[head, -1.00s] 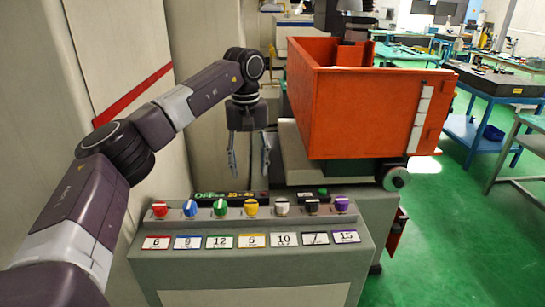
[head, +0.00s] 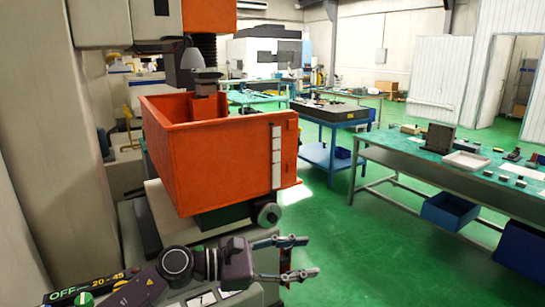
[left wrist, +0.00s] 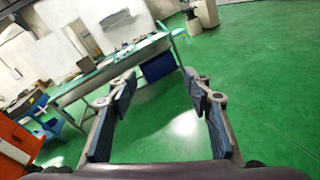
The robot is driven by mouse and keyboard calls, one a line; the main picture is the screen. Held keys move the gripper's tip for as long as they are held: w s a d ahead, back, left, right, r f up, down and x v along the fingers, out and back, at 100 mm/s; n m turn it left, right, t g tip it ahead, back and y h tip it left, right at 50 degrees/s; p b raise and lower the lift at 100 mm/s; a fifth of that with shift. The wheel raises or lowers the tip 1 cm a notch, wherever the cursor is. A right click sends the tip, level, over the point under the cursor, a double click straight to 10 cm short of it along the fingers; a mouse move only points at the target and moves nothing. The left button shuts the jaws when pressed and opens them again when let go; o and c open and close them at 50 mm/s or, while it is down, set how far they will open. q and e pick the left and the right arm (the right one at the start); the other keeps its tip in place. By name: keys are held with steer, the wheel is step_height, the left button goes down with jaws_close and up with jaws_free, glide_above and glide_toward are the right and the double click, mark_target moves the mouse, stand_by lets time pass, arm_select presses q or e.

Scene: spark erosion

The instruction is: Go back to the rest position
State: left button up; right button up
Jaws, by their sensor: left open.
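My left gripper (head: 298,258) is at the bottom middle of the head view, its fingers spread and pointing right. It is empty, in front of the orange tank and above the green floor. In the left wrist view the open fingers (left wrist: 160,95) have only floor and distant tables beyond them. My left arm is folded low over the control panel (head: 62,293), hiding most of its knobs and labels. My right gripper is in neither view.
The orange tank (head: 225,165) of the machine stands at centre left. A long workbench (head: 450,175) with a white tray (head: 466,160) stands at right. A blue-framed table (head: 330,112) is behind. Green floor (head: 350,240) is open between machine and workbench.

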arm_select(q)
step_height(320, 180, up, 5)
steer(key=a+n+t, duration=0.2)
steer(key=n+t, duration=0.7)
steer(key=n, duration=0.6)
steer(key=w+a+f+n+t+y, duration=0.25)
steer(key=a+n+t+y, duration=0.35)
steer(key=n, duration=0.6)
steer(key=s+a+f+n+g+y, duration=0.3)
steer(key=s+a+f+n+y, duration=0.15)
steer(key=a+f+n, duration=0.35)
steer(key=s+a+f+n+g+y, duration=0.35)
steer(key=a+f+n+y, duration=0.2)
steer(key=f+n, duration=0.4)
steer(key=s+a+f+n+g, duration=0.4)
steer(key=s+f, duration=0.4)
steer(key=s, duration=0.6)
steer(key=s+a+f+n+g, duration=0.1)
steer(key=s+f+n+g, duration=0.6)
steer(key=s, duration=0.6)
step_height(320, 180, down, 27)
steer(key=s+m, duration=0.2)
steer(key=m, duration=0.1)
steer(key=s+a+f, duration=0.3)
steer(key=s+f, duration=1.2)
steer(key=s, duration=0.2)
steer(key=shift+g, duration=0.45)
steer(key=shift+f, duration=0.1)
